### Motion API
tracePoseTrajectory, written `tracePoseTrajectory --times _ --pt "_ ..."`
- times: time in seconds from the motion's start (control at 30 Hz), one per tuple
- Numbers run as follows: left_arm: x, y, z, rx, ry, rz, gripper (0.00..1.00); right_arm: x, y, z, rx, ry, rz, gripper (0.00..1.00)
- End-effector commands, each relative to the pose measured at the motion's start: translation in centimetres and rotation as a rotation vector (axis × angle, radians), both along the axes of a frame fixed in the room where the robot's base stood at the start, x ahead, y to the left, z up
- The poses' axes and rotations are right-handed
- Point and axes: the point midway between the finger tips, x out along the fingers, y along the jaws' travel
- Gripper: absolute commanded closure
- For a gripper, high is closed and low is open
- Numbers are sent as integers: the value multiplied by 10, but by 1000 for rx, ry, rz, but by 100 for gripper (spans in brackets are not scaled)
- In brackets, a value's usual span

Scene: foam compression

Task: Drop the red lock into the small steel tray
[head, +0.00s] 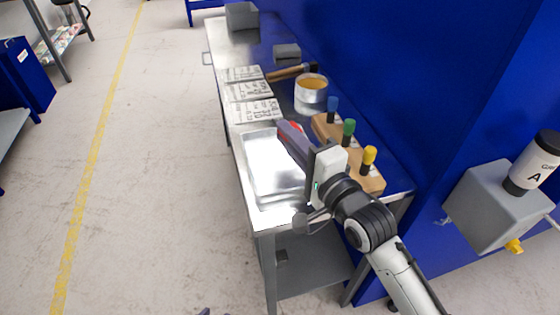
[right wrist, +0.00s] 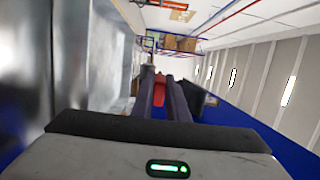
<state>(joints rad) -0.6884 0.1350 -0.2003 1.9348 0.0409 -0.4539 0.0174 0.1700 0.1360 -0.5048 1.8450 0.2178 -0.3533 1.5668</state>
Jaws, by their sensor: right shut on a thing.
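The red lock (right wrist: 159,91) is between the two dark fingers of my right gripper (right wrist: 164,95) in the right wrist view. My right gripper (head: 287,128) is shut on it, and only a bit of red lock (head: 298,126) shows beside the fingers in the head view. The shiny steel tray (head: 249,178) lies on the near end of the bench and looks empty where visible. My right gripper overlaps its far right part in the picture; its height above is unclear. A small dark tip at the bottom edge may be my left gripper (head: 204,311); its jaws cannot be made out.
A wooden block (head: 374,183) with blue, green and yellow-topped pegs stands right of the tray. Behind are printed cards (head: 252,111), a round tin (head: 311,92), a hammer (head: 290,72) and grey boxes (head: 287,51). A blue wall (head: 390,80) borders the right side. Open floor lies left.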

Motion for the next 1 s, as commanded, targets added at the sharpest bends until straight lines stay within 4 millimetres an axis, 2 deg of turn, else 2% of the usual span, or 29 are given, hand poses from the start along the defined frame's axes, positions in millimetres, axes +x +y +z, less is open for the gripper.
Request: tracePoseTrajectory --times 0.03,0.13,0.17,0.53,1.0 --pt "1 0 2 -2 -4 0 69 0 0 1 1 -1 0 83" --pt "3 -1 3 -1 -8 0 69 0 0 1 1 -1 0 66" --pt "4 -1 3 -1 -9 0 69 0 0 1 1 -1 0 65" --pt "3 0 1 1 -3 2 69 -5 -4 -1 -1 1 0 65" --pt "1 2 -4 3 4 5 69 -75 -47 -1 0 1 0 65"
